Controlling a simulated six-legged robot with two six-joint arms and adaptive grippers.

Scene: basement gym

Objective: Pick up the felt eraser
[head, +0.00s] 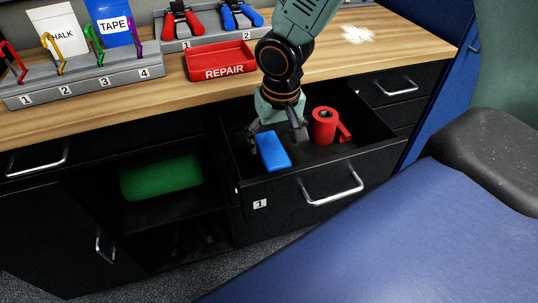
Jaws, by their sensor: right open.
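The felt eraser looks to be the blue block (273,152) lying in the open drawer (300,182), near its left side. My right gripper (277,138) reaches down into the drawer from above and is open. One finger is at the left of the blue block and the other is to its right, near the block's far end. I cannot tell whether either finger touches it. The gripper hides part of the drawer's back. My left gripper is not in view.
A red roll-like object with a loose end (325,126) lies in the drawer, right of the gripper. A red REPAIR tray (220,62) and hook racks (82,80) stand on the wooden bench. A blue padded surface (400,240) fills the lower right.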

